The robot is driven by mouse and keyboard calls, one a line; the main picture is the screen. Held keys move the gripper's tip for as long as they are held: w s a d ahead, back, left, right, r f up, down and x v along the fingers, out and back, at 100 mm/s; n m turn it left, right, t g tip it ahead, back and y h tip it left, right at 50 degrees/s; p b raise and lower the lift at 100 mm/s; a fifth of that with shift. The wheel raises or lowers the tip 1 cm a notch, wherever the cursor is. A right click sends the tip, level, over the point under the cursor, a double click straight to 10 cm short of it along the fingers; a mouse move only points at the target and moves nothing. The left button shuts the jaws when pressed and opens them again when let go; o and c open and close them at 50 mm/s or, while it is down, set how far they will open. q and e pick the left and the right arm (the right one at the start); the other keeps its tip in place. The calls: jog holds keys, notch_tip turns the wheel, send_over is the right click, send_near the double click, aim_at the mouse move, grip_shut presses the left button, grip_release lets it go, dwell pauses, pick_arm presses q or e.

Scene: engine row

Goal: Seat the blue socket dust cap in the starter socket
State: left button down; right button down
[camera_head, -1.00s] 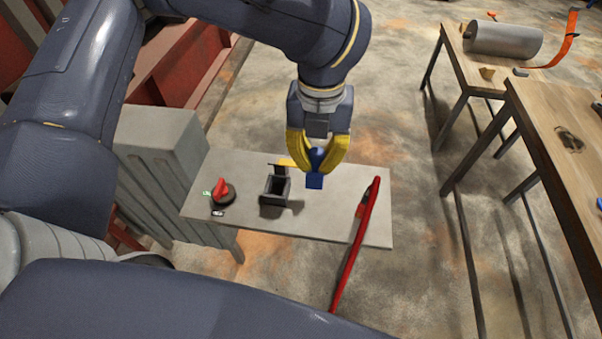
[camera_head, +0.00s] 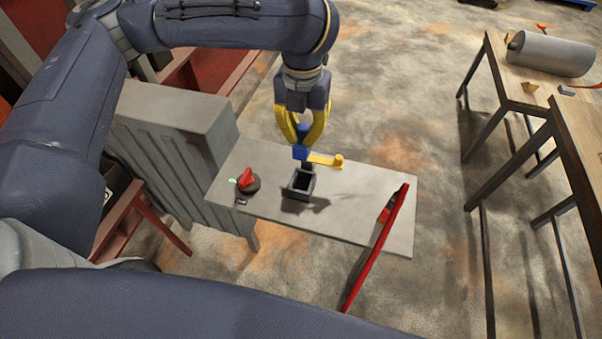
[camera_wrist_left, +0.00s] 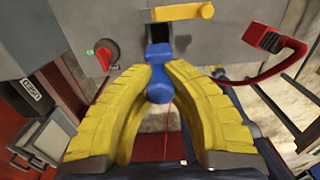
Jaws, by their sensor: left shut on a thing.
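My left gripper (camera_head: 299,137), with yellow fingers, is shut on the blue socket dust cap (camera_head: 301,154). In the left wrist view the cap (camera_wrist_left: 158,78) sits between the fingers. The starter socket (camera_head: 299,186), which I take to be the dark square open-topped box, stands on the grey bench plate. In the head view the cap appears just above the socket's back edge and apart from its opening. The exact height and gap cannot be told. A yellow bar with a knobbed end (camera_head: 327,161) is beside the cap. My right gripper is not in view.
A red knob on a dark round base (camera_head: 248,180) stands left of the socket. A ribbed grey block (camera_head: 173,150) is at left. Wooden tables (camera_head: 515,80) stand far right.

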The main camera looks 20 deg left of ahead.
pick_arm(q)
notch_tip(320, 180, down, 14)
jog(key=shift+f, duration=0.2)
dwell(0.6)
jog(key=shift+f, duration=0.15)
jog(key=c, duration=1.5)
grip_release()
jog(key=shift+r, duration=6.2)
jog(key=shift+a, duration=0.1)
